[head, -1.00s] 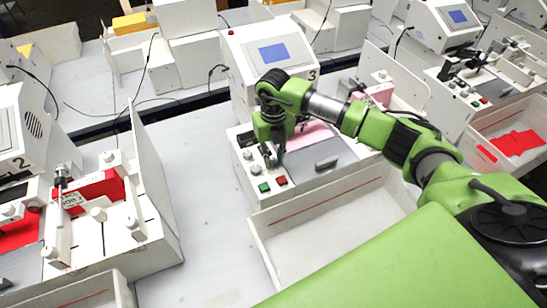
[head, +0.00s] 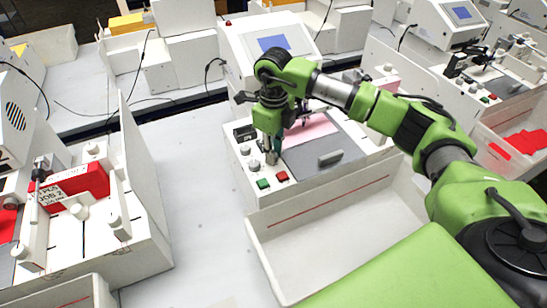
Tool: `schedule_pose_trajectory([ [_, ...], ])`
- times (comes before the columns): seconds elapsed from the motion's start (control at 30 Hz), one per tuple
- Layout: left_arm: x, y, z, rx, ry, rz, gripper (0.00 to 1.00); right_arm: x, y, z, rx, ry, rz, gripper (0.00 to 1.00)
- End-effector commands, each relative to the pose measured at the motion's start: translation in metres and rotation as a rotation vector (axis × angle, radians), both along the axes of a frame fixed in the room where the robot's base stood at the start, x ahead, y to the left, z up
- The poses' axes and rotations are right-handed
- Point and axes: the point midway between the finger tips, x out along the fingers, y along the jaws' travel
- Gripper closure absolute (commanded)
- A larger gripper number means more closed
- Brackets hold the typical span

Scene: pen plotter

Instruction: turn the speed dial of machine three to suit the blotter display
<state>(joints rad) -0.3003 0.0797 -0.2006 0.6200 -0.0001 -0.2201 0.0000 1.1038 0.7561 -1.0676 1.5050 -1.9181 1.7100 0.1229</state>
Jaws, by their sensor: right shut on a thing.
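Machine three (head: 330,203) stands in the middle, with a tilted blue screen (head: 273,43) on its housing; any text on it is too small to read. Its front panel has a small dark display (head: 244,133), small knobs (head: 245,150), a green button (head: 263,183) and a red button (head: 282,176). My right gripper (head: 270,156) points down at the panel, just behind these buttons, and is shut on a dial there. The fingers mostly hide that dial, and its setting cannot be read. My left gripper is not in view.
A pink sheet (head: 312,128) and a grey plate with a handle (head: 330,158) lie right of the gripper. An open white tray (head: 335,225) is in front. Bare table (head: 195,190) lies between.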

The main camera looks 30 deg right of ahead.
Motion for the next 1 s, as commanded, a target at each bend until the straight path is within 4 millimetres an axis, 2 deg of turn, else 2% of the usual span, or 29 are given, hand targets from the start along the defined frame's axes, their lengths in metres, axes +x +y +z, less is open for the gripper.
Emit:
schedule_pose_trajectory([
  [0.23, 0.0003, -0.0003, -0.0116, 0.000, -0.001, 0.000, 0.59, 0.0012, -0.0005, 0.0001, 0.001, -0.003, 0.087, 1.00],
  [0.77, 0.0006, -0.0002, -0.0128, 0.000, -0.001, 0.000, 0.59, 0.0013, -0.0006, 0.0019, 0.000, -0.004, 0.114, 1.00],
  [0.8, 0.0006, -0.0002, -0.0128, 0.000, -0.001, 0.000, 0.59, 0.0013, -0.0006, 0.0019, 0.000, -0.004, 0.114, 0.76],
  [1.0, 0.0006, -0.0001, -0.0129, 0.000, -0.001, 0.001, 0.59, 0.0009, -0.0005, 0.0012, 0.000, -0.002, 0.113, 0.74],
])
